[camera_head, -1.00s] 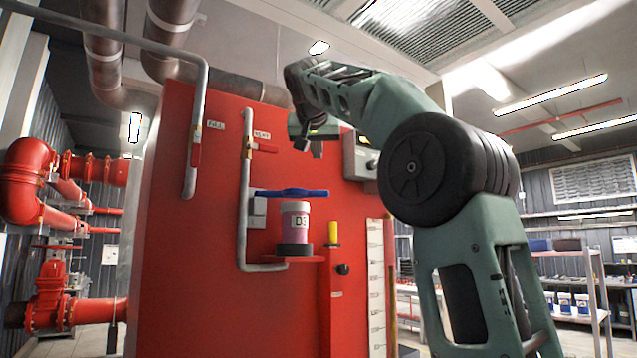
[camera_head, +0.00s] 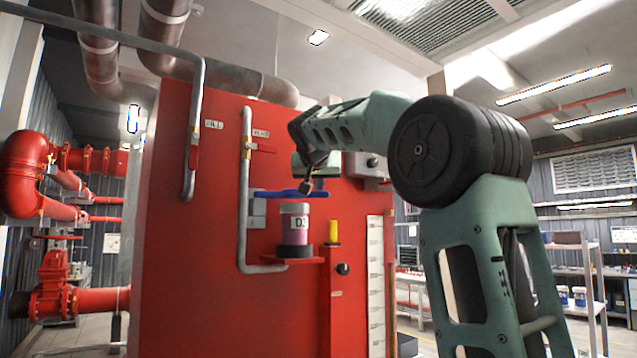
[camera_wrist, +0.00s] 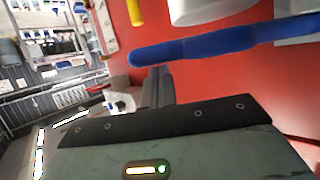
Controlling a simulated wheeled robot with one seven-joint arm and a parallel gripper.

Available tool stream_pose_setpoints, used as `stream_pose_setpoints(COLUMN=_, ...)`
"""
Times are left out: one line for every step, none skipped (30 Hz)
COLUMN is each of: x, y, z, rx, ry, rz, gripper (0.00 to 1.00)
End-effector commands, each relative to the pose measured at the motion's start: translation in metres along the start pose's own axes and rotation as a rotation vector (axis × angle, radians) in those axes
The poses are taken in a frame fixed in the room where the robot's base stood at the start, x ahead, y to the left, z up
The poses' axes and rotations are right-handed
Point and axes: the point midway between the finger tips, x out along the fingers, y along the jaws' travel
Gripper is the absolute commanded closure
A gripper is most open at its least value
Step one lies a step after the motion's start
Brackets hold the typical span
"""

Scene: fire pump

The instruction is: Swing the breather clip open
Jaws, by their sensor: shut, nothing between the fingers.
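The blue bar-shaped clip (camera_head: 280,194) lies level above the breather canister (camera_head: 295,224), a pinkish jar with a white top, dark base and "D3" label. The canister stands on a small red shelf on the red tank's front. My gripper (camera_head: 306,186) is shut and empty, close to the clip's right end; contact cannot be told. In the wrist view the blue clip (camera_wrist: 200,46) runs across the upper right, just beyond my shut fingers (camera_wrist: 157,85). The canister's pale top is partly cut off at that view's upper edge.
A grey pipe with a red-handled valve (camera_head: 261,148) runs down left of the canister. A yellow-topped post (camera_head: 333,232) stands right of it. A grey box (camera_head: 367,160) is mounted behind my forearm. A white level scale (camera_head: 376,285) is lower right.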

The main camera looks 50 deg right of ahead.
Motion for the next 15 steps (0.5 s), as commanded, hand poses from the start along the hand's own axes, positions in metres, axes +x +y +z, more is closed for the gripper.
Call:
stream_pose_setpoints(x=-0.0021, y=0.0001, z=0.0015, rx=-0.001, ry=0.001, rz=-0.001, gripper=1.0)
stream_pose_setpoints(x=-0.0025, y=0.0001, z=0.0022, rx=-0.001, ry=0.002, rz=-0.001, gripper=1.0)
stream_pose_setpoints(x=-0.0028, y=0.0, z=0.0031, rx=0.0, ry=0.002, rz=-0.001, gripper=1.0)
stream_pose_setpoints(x=-0.0029, y=-0.0001, z=0.0037, rx=0.0, ry=0.002, rz=-0.001, gripper=1.0)
stream_pose_setpoints(x=-0.0029, y=-0.0002, z=0.0042, rx=0.0, ry=0.002, rz=-0.001, gripper=1.0)
stream_pose_setpoints(x=-0.0028, y=-0.0003, z=0.0046, rx=0.0, ry=0.002, rz=-0.001, gripper=1.0)
stream_pose_setpoints(x=-0.0028, y=-0.0003, z=0.0047, rx=0.0, ry=0.002, rz=-0.001, gripper=1.0)
stream_pose_setpoints(x=-0.0028, y=-0.0003, z=0.0047, rx=0.0, ry=0.002, rz=-0.001, gripper=1.0)
stream_pose_setpoints(x=-0.0028, y=-0.0003, z=0.0046, rx=0.0, ry=0.002, rz=-0.001, gripper=1.0)
stream_pose_setpoints(x=-0.0028, y=-0.0003, z=0.0046, rx=0.0, ry=0.002, rz=-0.001, gripper=1.0)
stream_pose_setpoints(x=-0.0028, y=-0.0003, z=0.0045, rx=0.0, ry=0.002, rz=-0.001, gripper=1.0)
stream_pose_setpoints(x=-0.0028, y=-0.0003, z=0.0045, rx=0.0, ry=0.002, rz=-0.001, gripper=1.0)
stream_pose_setpoints(x=-0.0028, y=-0.0003, z=0.0045, rx=0.0, ry=0.002, rz=-0.001, gripper=1.0)
stream_pose_setpoints(x=-0.0029, y=-0.0003, z=0.0045, rx=0.0, ry=0.002, rz=-0.001, gripper=1.0)
stream_pose_setpoints(x=-0.003, y=-0.0004, z=0.0047, rx=0.0, ry=0.002, rz=0.0, gripper=1.0)
